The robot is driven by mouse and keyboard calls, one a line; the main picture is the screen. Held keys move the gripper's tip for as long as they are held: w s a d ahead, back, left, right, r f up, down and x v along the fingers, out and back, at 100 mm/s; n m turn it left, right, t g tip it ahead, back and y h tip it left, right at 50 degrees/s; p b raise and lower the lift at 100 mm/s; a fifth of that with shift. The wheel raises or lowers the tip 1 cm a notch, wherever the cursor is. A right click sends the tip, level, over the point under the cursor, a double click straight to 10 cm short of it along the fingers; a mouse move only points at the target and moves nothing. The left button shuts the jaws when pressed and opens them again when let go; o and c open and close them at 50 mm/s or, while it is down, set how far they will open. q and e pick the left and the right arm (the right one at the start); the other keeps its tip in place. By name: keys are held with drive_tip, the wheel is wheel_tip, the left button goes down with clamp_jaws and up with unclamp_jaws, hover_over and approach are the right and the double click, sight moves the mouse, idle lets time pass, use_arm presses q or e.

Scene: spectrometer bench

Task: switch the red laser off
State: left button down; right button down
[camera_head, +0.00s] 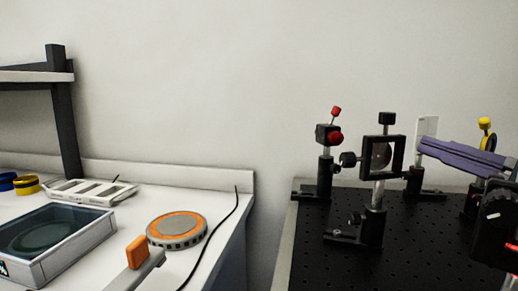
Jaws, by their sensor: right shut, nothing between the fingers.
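The red laser (322,133) is a small black block with a red round end, on a post at the left back of the black breadboard (405,240). A red-tipped lever (336,112) stands on top of it, leaning to the right. I cannot tell from this view whether the laser is on; no beam shows. My right gripper (422,145) comes in from the right with long purple fingers. They are shut and empty, pointing left, apart from the laser and to its right. My left gripper is not in view.
A framed lens (382,156) on a post stands between the red laser and my right gripper. A white card (427,126) and a yellow-ended mount (486,126) stand near the purple fingers. The left bench (215,200) holds an orange-topped disc (177,228) and a glass-topped box (50,238).

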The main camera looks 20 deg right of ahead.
drive_tip(key=shift+d, duration=0.25)
drive_tip(key=shift+f, duration=0.1)
drive_tip(key=w+a+r+p, duration=0.1)
drive_tip(key=w+a, duration=0.1)
drive_tip(key=w, duration=0.4)
drive_tip(key=w+a+r+p, duration=0.1)
drive_tip(key=w+a+p, duration=0.1)
drive_tip(key=w, duration=0.4)
drive_tip(key=shift+w+r, duration=0.15)
drive_tip(key=shift+r, duration=0.25)
drive_tip(key=shift+a+r+n+p, duration=0.25)
drive_tip(key=shift+n+p, duration=0.15)
drive_tip(key=shift+n, duration=0.1)
